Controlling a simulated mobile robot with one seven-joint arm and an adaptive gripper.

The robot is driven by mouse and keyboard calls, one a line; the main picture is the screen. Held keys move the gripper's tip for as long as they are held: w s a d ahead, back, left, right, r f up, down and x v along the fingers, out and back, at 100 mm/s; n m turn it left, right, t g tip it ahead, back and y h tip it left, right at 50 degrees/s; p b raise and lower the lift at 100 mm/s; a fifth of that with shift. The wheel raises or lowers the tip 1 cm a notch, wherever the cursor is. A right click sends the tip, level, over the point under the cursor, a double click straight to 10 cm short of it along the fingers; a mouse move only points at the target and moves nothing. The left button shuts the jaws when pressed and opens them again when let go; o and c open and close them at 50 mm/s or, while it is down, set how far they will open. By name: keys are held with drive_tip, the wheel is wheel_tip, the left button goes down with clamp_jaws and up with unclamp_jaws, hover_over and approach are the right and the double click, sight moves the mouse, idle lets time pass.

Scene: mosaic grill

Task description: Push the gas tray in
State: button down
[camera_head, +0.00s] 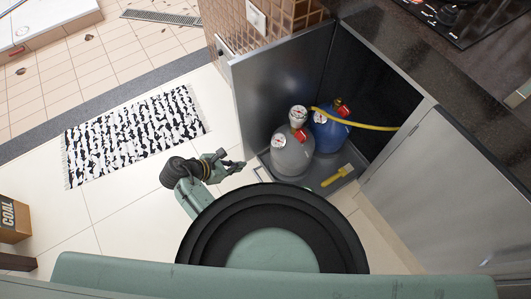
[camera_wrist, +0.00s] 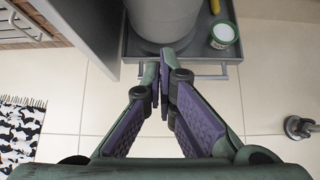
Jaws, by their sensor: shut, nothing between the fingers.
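The gas tray (camera_head: 322,183) is a grey shallow tray at the bottom of the open cabinet, and it sticks out past the cabinet front. It bears a grey gas bottle (camera_head: 292,154) and a blue gas bottle (camera_head: 331,132). In the wrist view the tray's front (camera_wrist: 135,55) has a thin bar handle (camera_wrist: 205,77), with the grey bottle (camera_wrist: 162,15) behind it. My gripper (camera_head: 242,163) is shut and empty, just in front of the tray. In the wrist view its fingertips (camera_wrist: 160,72) overlap the handle and front edge; I cannot tell whether they touch.
An open cabinet door (camera_head: 275,90) stands left of the bottles. A yellow hose (camera_head: 355,123) runs to the right wall. A yellow brush (camera_head: 338,176) and a small green can (camera_wrist: 223,37) lie in the tray. A black-and-white rug (camera_head: 135,130) lies left on clear floor.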

drive_tip(key=shift+w+d+r+p+x, duration=0.15)
drive_tip(key=shift+d+r+x, duration=0.15)
drive_tip(key=shift+x, duration=1.85)
drive_tip(key=shift+w+d+r+p+x, duration=0.15)
drive_tip(key=shift+d+r+x, duration=0.15)
drive_tip(key=shift+x, duration=1.8)
drive_tip(key=shift+w+d+r+p+x, duration=0.15)
drive_tip(key=shift+r+x, duration=0.25)
drive_tip(key=shift+x, duration=1.75)
